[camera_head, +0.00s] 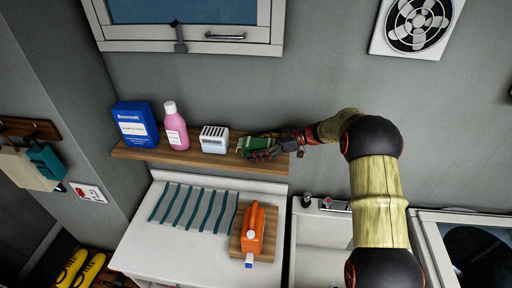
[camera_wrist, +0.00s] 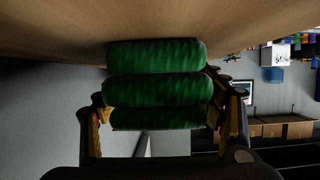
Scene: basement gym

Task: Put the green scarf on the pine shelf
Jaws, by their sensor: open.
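The green scarf (camera_head: 256,144) is at the right end of the wooden wall shelf (camera_head: 190,154). In the wrist view the scarf (camera_wrist: 157,88) shows as a stack of thick green rolls against the pale wood surface (camera_wrist: 160,20), seemingly touching it. My gripper (camera_head: 272,147) is at the scarf from the right. In the wrist view its open fingers (camera_wrist: 160,95) stand on either side of the rolls, with a small gap at the left; contact at the right is unclear. The scarf's far side is hidden.
On the shelf, left of the scarf, stand a white slotted box (camera_head: 214,140), a pink bottle (camera_head: 176,126) and a blue box (camera_head: 136,125). Below are a striped cloth (camera_head: 194,207), an orange jug (camera_head: 253,230) on a board, and a sink (camera_head: 319,245).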

